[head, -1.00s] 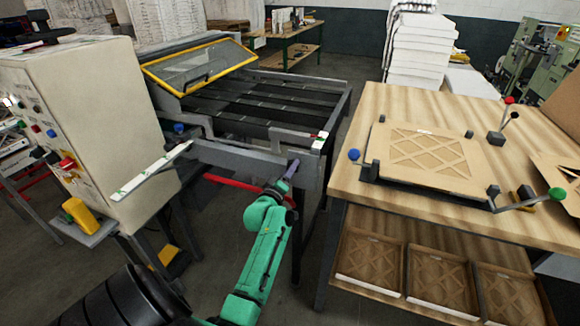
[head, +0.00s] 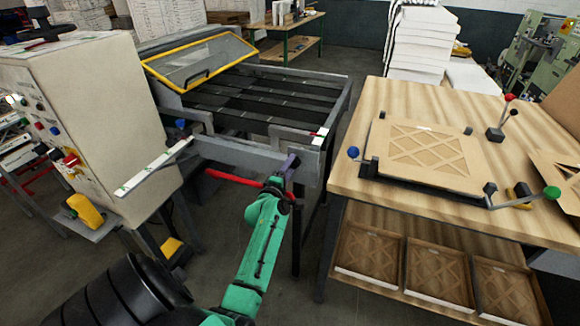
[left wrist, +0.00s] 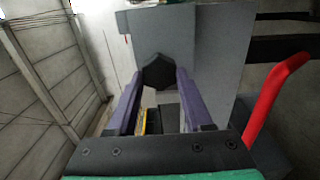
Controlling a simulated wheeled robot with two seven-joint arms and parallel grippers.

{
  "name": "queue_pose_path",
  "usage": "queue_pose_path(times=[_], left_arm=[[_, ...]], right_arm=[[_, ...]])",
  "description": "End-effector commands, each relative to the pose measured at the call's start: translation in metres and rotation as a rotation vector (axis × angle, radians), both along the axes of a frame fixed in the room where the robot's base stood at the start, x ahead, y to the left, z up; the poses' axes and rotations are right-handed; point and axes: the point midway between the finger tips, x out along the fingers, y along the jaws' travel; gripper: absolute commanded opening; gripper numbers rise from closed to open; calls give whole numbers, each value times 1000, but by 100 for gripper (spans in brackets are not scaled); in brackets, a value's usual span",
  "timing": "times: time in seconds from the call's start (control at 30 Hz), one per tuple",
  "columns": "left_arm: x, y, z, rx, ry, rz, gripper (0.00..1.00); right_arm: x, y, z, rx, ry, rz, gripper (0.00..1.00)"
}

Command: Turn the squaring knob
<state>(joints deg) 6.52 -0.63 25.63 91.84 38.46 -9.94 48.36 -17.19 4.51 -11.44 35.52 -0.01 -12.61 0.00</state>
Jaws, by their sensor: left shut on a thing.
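In the left wrist view a dark, faceted knob (left wrist: 158,72) sits between the ends of my left gripper's two purple fingers (left wrist: 157,84), against a grey metal plate. My left gripper is shut on this knob. In the head view the left gripper (head: 290,164) is at the right end of the machine's grey front rail (head: 235,154). My right gripper is not in view.
A red bar (head: 235,177) runs below the rail, close beside my left gripper; it also shows in the wrist view (left wrist: 275,95). The wooden table (head: 350,185) stands to the right, with a fixture holding a cardboard-framed filter (head: 425,152). A control cabinet (head: 90,110) stands left.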

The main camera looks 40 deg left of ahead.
Motion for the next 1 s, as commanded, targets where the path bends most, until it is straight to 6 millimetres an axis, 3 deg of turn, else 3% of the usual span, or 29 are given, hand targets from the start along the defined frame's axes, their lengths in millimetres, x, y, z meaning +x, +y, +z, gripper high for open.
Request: queue_pose_path(times=[0.37,0.4,0.47,0.83,1.0], left_arm=[[0,0,0,-4,-3,0,0],[0,0,0,-4,-3,0,58],[0,0,0,-3,-2,0,81],[-3,-1,-1,-4,-1,-1,81],[-29,-10,-2,-4,1,0,81]], right_arm=[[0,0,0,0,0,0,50],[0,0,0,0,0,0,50],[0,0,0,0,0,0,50],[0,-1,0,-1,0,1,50],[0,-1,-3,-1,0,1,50]])
